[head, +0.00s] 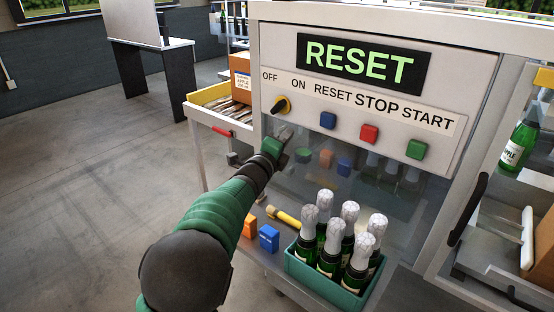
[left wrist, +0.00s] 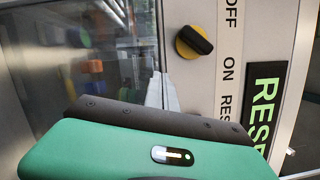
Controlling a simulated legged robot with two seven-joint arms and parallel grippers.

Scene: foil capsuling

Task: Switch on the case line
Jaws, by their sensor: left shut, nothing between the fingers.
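The rotary switch (head: 281,105) is a black handle on a yellow round base, under the OFF and ON labels on the panel (head: 480,80). Its handle sits slanted, the upper end leaning to the ON side. It also shows in the left wrist view (left wrist: 194,42). The display (head: 360,63) reads RESET in green. A blue button (head: 328,120), a red button (head: 369,133) and a green button (head: 417,149) sit right of the switch. My left gripper (head: 286,134) is shut and empty just below the switch, apart from it; its fingertips show in the wrist view (left wrist: 161,91).
A teal crate (head: 310,276) of foil-topped bottles stands below the panel, with a yellow-headed tool (head: 284,216), a blue box (head: 268,238) and an orange box (head: 250,226) beside it. A clear pane lies behind my gripper. Open floor lies left.

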